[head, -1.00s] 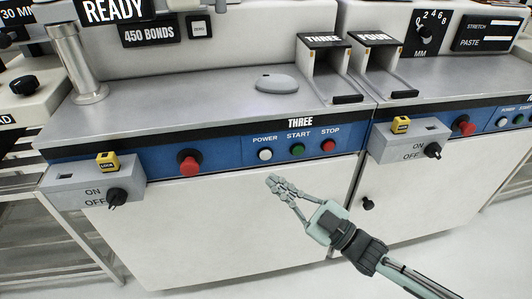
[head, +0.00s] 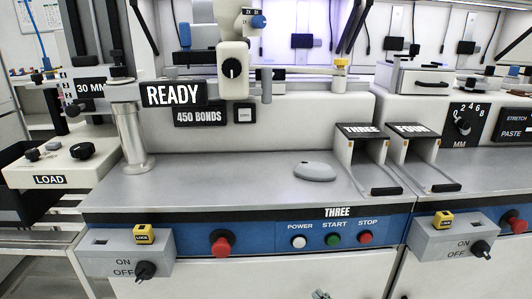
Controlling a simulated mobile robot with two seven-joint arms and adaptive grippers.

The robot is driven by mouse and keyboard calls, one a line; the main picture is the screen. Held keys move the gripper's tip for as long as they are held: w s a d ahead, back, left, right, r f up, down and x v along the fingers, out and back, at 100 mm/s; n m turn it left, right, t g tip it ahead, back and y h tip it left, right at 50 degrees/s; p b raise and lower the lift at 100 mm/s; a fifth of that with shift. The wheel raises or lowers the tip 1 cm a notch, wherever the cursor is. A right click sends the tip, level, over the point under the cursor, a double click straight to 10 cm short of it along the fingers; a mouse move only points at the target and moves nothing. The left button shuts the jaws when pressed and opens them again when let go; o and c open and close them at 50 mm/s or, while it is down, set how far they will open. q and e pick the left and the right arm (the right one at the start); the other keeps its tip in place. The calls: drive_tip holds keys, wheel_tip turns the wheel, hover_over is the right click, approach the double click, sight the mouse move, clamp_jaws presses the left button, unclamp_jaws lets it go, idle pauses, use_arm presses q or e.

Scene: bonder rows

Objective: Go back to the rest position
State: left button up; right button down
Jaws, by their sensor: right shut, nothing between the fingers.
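My right gripper (head: 320,294) shows only as a small tip at the bottom edge of the head view. Its fingers look closed and hold nothing; the rest of it is cut off below the frame. It is below the blue control strip of machine THREE (head: 270,239), in front of the white cabinet front, apart from the buttons. My left gripper is not in view.
The strip carries a red knob (head: 222,243) and POWER (head: 299,242), START (head: 333,239) and STOP (head: 366,237) buttons. ON/OFF switch boxes (head: 118,262) (head: 452,240) jut out at both sides. A grey puck (head: 315,172) lies on the bare metal top. Bins THREE (head: 361,158) and FOUR (head: 415,158) stand right.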

drive_tip(key=s+d+f+m+g+h, duration=0.35)
drive_tip(key=d+f+h, duration=0.2)
drive_tip(key=f, duration=0.65)
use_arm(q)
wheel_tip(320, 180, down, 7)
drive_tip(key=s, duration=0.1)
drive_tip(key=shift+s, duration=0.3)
use_arm(e)
drive_tip(key=s+d+f+m+g+h, duration=0.1)
drive_tip(key=s+d+f+g, duration=0.1)
drive_tip(key=s+f, duration=0.2)
drive_tip(key=s+d+f+m+g+h, duration=0.1)
drive_tip(key=s+d+f+g, duration=0.2)
drive_tip(key=s, duration=0.6)
drive_tip(key=s+d+f+m+g+h, duration=0.1)
drive_tip(key=s+d+f+m+g, duration=0.1)
drive_tip(key=s+f, duration=0.4)
drive_tip(key=shift+s+d+f+g, duration=0.2)
drive_tip(key=shift+s+d+g, duration=0.15)
drive_tip(key=shift+s+g, duration=0.35)
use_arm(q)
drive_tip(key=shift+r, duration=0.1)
use_arm(e)
drive_tip(key=shift+w, duration=0.1)
